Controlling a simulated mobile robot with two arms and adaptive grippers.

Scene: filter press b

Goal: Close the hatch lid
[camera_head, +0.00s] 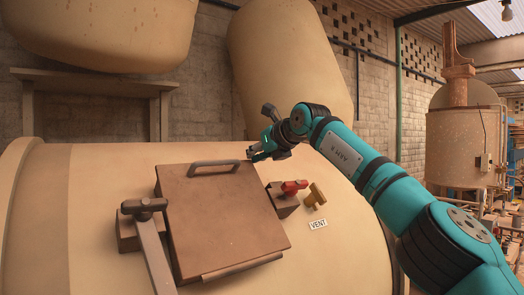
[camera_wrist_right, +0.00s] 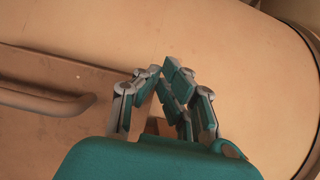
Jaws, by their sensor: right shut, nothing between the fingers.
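The hatch lid (camera_head: 222,220) is a brown square plate lying on top of the tan tank, flat or nearly flat; I cannot tell whether a small gap remains under it. Its bar handle (camera_head: 214,163) is near the far edge, and a hinge-like rod (camera_head: 242,267) runs along the near edge. My right gripper (camera_head: 254,153) is shut and empty, just beyond the lid's far right corner, apart from the handle. In the right wrist view, my right gripper (camera_wrist_right: 172,75) has its fingertips together, with the handle (camera_wrist_right: 45,98) to their left. My left gripper is not in view.
A grey lever (camera_head: 154,250) on a brown block stands left of the lid. The tank top (camera_head: 95,190) is otherwise bare.

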